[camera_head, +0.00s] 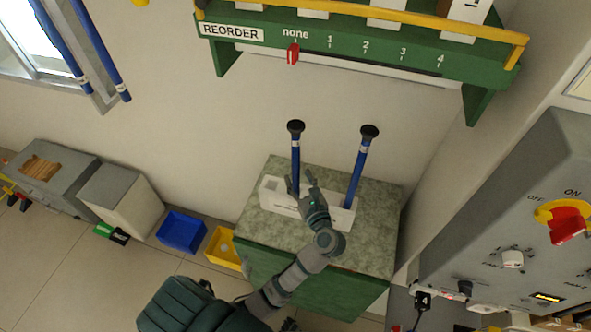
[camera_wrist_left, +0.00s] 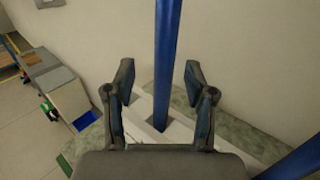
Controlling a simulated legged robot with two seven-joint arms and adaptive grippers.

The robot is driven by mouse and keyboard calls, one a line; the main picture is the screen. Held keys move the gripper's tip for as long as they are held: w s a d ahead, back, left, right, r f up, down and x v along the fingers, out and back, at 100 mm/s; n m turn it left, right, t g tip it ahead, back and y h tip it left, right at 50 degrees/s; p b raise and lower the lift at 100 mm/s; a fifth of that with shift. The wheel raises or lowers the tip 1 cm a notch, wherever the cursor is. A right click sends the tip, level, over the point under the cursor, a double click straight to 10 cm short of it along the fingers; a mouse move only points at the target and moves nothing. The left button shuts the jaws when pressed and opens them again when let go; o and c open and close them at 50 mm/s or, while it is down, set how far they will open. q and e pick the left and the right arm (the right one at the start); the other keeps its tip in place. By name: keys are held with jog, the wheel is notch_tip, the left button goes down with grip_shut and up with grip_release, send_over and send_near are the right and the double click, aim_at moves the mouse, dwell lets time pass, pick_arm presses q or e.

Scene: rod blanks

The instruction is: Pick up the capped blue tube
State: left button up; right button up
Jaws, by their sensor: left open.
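Two blue tubes with dark caps stand in a white holder (camera_head: 347,219) on a speckled green-topped cabinet: a left tube (camera_head: 295,158) and a right tube (camera_head: 357,170). My left gripper (camera_head: 301,178) is open at the left tube, low on its shaft near the holder. In the left wrist view, the left tube (camera_wrist_left: 166,60) runs upright between the two spread fingers of my gripper (camera_wrist_left: 156,82), with a gap on each side. How deep it sits between them is hard to tell. Another blue tube (camera_wrist_left: 292,160) shows at the lower right. My right gripper is out of view.
A green reorder shelf (camera_head: 350,54) with a red pointer (camera_head: 292,53) hangs above. A grey control panel (camera_head: 500,200) with a red knob stands at the right. Blue bin (camera_head: 181,231) and yellow bin (camera_head: 222,247) sit on the floor left of the cabinet (camera_head: 252,217).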

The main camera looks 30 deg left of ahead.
aim_at(298, 172)
pick_arm(q)
jog(key=x, duration=0.2)
jog(key=p+x, duration=0.1)
jog(key=shift+w, duration=0.6)
jog(key=shift+w+a+f, duration=0.15)
jog(key=shift+w+a, duration=0.05)
jog(key=shift+a, duration=0.15)
grip_shut()
jog(key=shift+s, duration=0.1)
